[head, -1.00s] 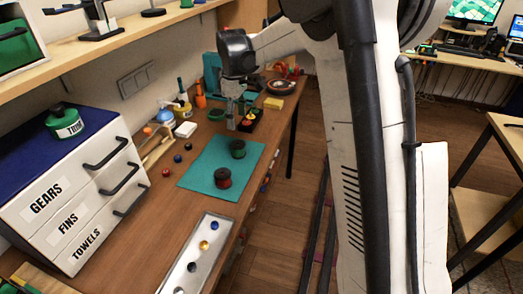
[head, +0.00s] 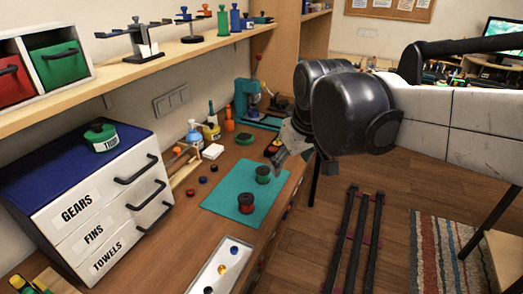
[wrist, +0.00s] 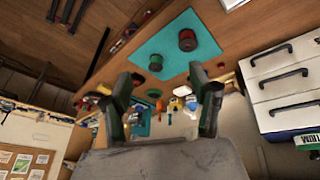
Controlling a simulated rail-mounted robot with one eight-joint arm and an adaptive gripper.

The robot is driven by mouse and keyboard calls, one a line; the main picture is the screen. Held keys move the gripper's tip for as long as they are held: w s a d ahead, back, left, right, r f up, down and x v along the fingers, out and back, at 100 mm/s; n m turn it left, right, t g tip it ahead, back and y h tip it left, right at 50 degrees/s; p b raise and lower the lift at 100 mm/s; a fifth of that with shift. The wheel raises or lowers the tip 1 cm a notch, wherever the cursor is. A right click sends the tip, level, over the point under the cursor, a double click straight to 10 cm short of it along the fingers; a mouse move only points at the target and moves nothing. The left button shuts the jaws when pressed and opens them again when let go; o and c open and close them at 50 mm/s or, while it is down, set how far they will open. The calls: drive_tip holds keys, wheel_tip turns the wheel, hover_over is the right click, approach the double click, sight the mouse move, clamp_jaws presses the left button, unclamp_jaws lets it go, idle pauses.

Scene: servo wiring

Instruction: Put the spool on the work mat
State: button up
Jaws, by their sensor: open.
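The teal work mat (head: 224,196) lies on the wooden bench. A red spool with dark ends (head: 246,203) stands on its near part, and a green spool (head: 263,174) stands on its far part. In the wrist view the red spool (wrist: 187,40) and the green spool (wrist: 155,62) also show on the mat (wrist: 207,47). My gripper (head: 284,152) is at the bench's right edge, apart from the spools. In the wrist view its fingers (wrist: 163,92) are spread with nothing held between them.
A drawer unit (head: 100,205) with a green tin (head: 100,136) on top stands at the left. A white tray (head: 208,272) with small balls lies in front of the mat. Bottles, a teal press (head: 246,105) and small parts crowd the back. Floor rails (head: 358,235) run at the right.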

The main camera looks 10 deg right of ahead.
drive_tip(key=s+f+m+t, duration=0.2)
drive_tip(key=s+f+m, duration=0.1)
drive_tip(key=s, duration=0.8)
drive_tip(key=shift+s+f, duration=0.3)
drive_tip(key=shift+f, duration=0.4)
